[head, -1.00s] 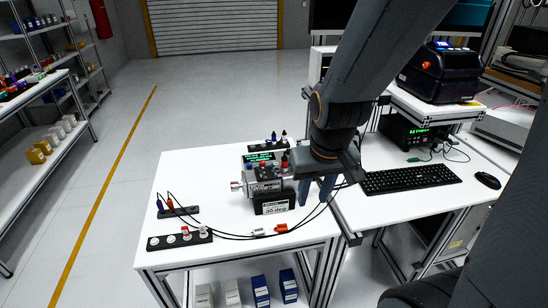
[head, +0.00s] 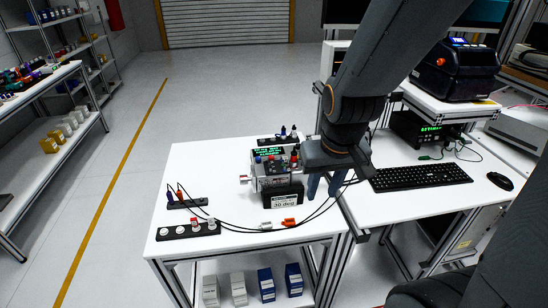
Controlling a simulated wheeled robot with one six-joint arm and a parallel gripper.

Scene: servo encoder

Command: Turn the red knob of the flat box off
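A flat black box (head: 170,234) lies at the front left of the white table. It carries several round knobs with pale tops; one of them, the red knob (head: 195,222), shows red. Its exact setting is too small to tell. My gripper (head: 325,186) is over the right part of the table, well to the right of the flat box and beside the grey device. Its two fingers point down with a gap between them, and no held thing shows in it.
A grey device (head: 270,175) with a green display stands mid-table, with a black labelled block (head: 284,195) in front. A black holder (head: 187,204) with blue and red plugs sits behind the flat box. Black cables and an orange connector (head: 289,222) lie across the table. A keyboard (head: 420,177) is right.

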